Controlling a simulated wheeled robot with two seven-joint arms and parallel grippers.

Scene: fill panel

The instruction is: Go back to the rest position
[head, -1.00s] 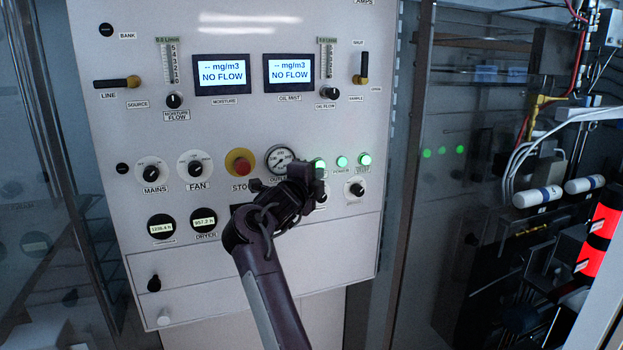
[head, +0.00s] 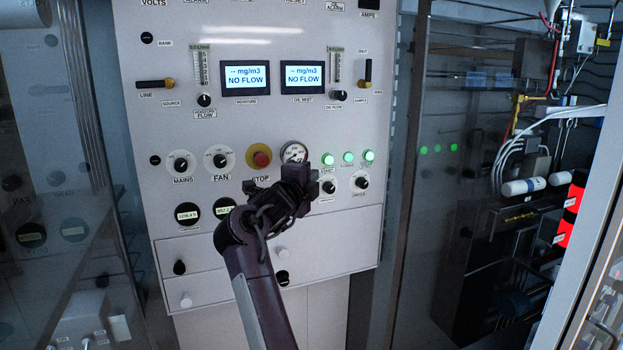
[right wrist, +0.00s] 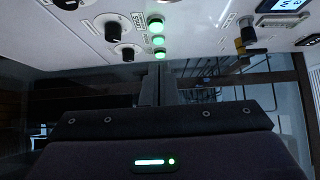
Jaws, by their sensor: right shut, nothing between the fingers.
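My right gripper (head: 312,180) is in front of the white control panel (head: 370,230), just below the round gauge and left of the green lights. It is dark, shut and empty. Its arm comes up from the bottom of the head view and hides part of the panel's lower middle. In the right wrist view the shut gripper fingers (right wrist: 155,90) point toward the panel face, beside the green lights (right wrist: 157,40). I cannot tell the exact gap between fingertips and panel. My left gripper is not in view.
The panel carries a red stop button (head: 262,159), two lit screens reading NO FLOW (head: 246,78), a MAINS knob (head: 181,164) and a FAN knob (head: 220,160).

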